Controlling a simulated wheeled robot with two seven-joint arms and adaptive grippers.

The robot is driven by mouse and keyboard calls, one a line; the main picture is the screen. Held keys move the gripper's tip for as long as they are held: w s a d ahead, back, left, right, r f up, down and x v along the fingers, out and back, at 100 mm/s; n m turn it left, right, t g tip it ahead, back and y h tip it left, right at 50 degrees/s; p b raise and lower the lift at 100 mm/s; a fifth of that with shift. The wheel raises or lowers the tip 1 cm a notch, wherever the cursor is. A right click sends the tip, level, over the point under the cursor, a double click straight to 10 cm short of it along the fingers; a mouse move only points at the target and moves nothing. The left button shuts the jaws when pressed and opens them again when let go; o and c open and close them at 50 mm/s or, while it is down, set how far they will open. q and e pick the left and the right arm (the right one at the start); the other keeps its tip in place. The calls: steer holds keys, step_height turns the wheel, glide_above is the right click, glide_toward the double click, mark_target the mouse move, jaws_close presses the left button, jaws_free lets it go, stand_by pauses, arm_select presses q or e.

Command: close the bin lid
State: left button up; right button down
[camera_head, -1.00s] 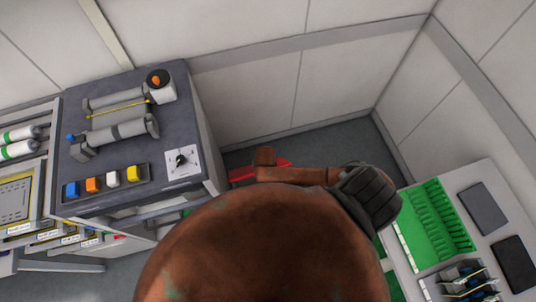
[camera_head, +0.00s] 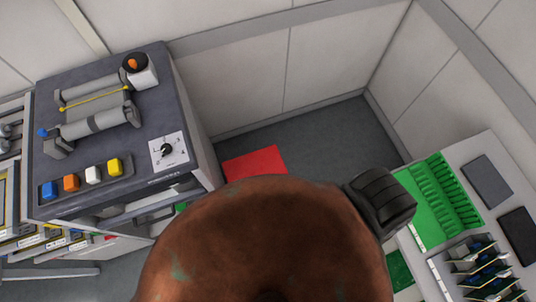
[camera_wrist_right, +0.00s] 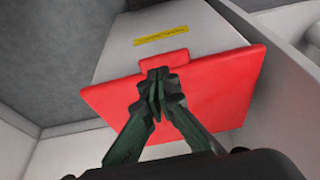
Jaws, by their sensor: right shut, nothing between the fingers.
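The red bin lid (camera_head: 255,163) shows in the head view as a flat red patch on the far side of my own brown bodywork, which hides its near part. In the right wrist view the red lid (camera_wrist_right: 215,85) fills the middle, with a small tab (camera_wrist_right: 150,62) on its edge. It lies against the end of the white bin (camera_wrist_right: 190,30), which bears a yellow label (camera_wrist_right: 161,34). I see no clear gap there. My right gripper (camera_wrist_right: 157,80) is shut and empty, its tips over the lid near the tab; contact cannot be told. My left gripper is not in view.
A grey-topped trolley (camera_head: 165,95) with a dial and coloured buttons stands at the left. A white unit (camera_head: 480,145) with a green rack (camera_head: 430,200) stands at the right.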

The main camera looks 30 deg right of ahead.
steer(key=shift+s+f+b, duration=0.15)
steer(key=shift+f+b, duration=0.35)
steer(key=shift+f, duration=0.5)
steer(key=shift+s+f+b, duration=0.2)
steer(key=shift+f+b, duration=0.35)
steer(key=shift+f, duration=0.4)
steer(key=shift+s+f+b, duration=0.15)
steer(key=shift+f+b, duration=0.35)
steer(key=shift+f, duration=0.5)
steer(key=shift+a+r, duration=0.1)
steer(key=shift+r, duration=0.05)
steer(key=v, duration=1.1)
steer(key=shift+s+r, duration=0.15)
steer(key=shift+r, duration=0.25)
steer(key=s+d+f+n+g, duration=0.1)
steer(key=s+d+f, duration=0.3)
steer(key=f, duration=0.4)
steer(key=s+d+f+n+g, duration=0.15)
steer(key=s+d+f, duration=0.3)
steer(key=f, duration=0.45)
steer(key=s+d+f+n, duration=0.1)
steer(key=s+d+f, duration=0.7)
steer(key=s, duration=0.4)
steer(key=shift+s, duration=0.25)
steer(key=shift+d, duration=0.1)
